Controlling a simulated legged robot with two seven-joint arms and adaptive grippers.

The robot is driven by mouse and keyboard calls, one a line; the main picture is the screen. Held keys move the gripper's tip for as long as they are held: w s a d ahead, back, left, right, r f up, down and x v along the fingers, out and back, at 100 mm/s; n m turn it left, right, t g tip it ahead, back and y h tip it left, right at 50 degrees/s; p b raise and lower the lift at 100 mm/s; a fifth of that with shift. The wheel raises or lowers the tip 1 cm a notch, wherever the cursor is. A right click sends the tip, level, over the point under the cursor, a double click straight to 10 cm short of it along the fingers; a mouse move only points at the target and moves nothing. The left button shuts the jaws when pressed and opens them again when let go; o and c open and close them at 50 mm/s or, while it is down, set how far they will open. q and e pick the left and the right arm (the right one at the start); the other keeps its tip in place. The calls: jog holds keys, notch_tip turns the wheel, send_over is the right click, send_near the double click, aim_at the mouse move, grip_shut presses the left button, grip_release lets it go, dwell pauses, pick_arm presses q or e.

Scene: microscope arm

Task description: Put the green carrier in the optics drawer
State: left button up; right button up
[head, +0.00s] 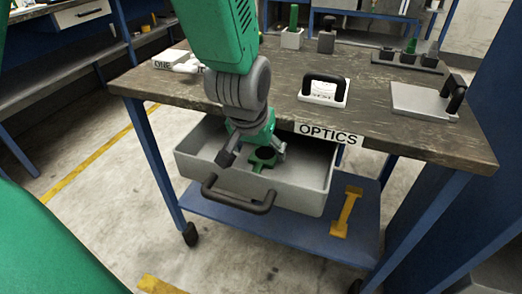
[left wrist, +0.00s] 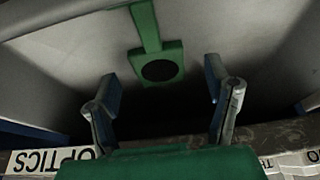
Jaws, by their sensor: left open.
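The green carrier (head: 263,155), a small plate with a dark round opening and a narrow tab, is inside the open grey optics drawer (head: 302,190). In the left wrist view the carrier (left wrist: 147,30) shows just beyond the fingertips, apart from both fingers. My left gripper (head: 253,154) points down into the drawer, over the carrier. In the left wrist view the left gripper (left wrist: 160,85) is open with nothing between its fingers. The gripper partly hides the carrier in the head view. My right gripper is not in view.
The drawer has a dark front handle (head: 238,196) and hangs under the bench top (head: 375,125), by the OPTICS label (head: 328,134). A white block with a black handle (head: 324,92) and a grey plate (head: 424,101) stand on top. A blue shelf (head: 290,228) lies below.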

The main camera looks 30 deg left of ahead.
pick_arm(q)
jog(key=p+v, duration=0.3)
jog(key=v, duration=0.6)
jog(key=shift+s+r, duration=0.2)
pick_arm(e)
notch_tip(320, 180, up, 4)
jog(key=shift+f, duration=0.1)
